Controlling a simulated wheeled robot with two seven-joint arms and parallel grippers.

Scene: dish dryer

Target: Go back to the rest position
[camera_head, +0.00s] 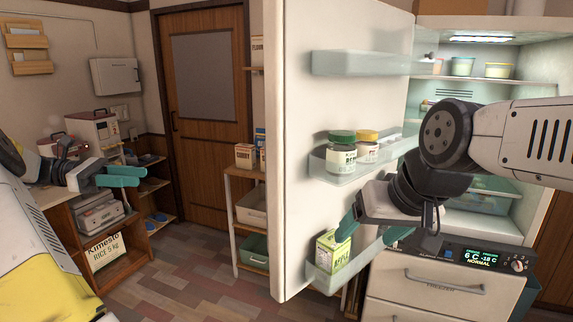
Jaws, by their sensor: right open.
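My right gripper (367,238) reaches in from the right, in front of the open fridge door (305,130). Its teal fingers are spread apart with nothing seen between them. A green and white carton (331,256) stands in the door's lower bin (335,280), just left of and below that gripper's left finger. I cannot tell whether they touch. My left gripper (128,176) is at the far left, in front of the wooden shelf unit, with teal fingers pointing right. I see nothing held in it, but its side-on view hides the gap between its fingers.
A green-lidded jar (341,153) and a yellow-lidded jar (367,147) stand in the middle door bin. The fridge interior (480,80) is lit and holds bowls. The freezer drawer (430,283) is below. A small rack (250,215) stands left of the door. Open floor (190,270) lies between.

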